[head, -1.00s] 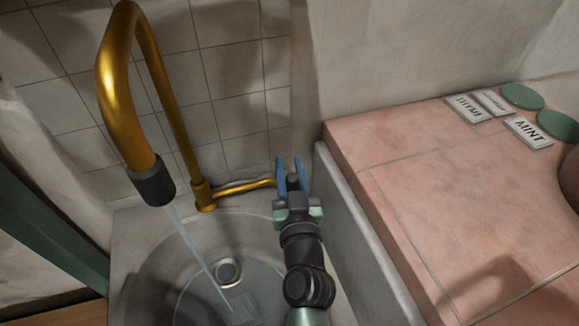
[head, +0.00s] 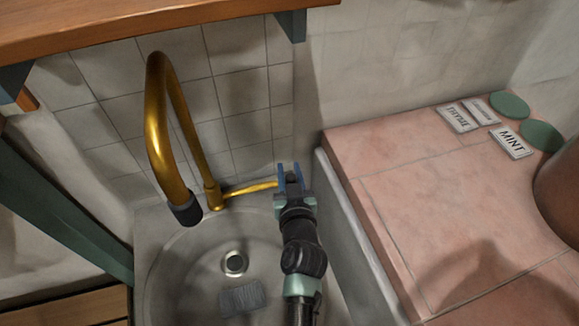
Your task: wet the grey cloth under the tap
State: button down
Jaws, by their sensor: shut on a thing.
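The brass tap (head: 160,125) arches over the grey basin (head: 172,270). No stream shows from its dark spout (head: 187,211). The grey cloth (head: 241,298) lies in the basin, just below the drain (head: 234,263) in the picture. The tap's brass lever (head: 250,188) runs right from the tap's foot to my gripper. My gripper (head: 290,172), with blue fingers, is shut on the lever's right end. The fingers hide that end.
A pink tiled counter (head: 420,200) with a raised edge stands right of the basin. It bears label cards, one reading MINT (head: 511,142), green discs (head: 510,104) and a brown rounded vessel (head: 562,195). A wooden shelf (head: 130,22) crosses above the tap.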

jog(key=c, duration=0.6)
grip_release()
jog(key=p+v, duration=0.2)
jog(key=v, duration=1.1)
jog(key=shift+p, duration=0.35)
jog(key=shift+f, duration=0.1)
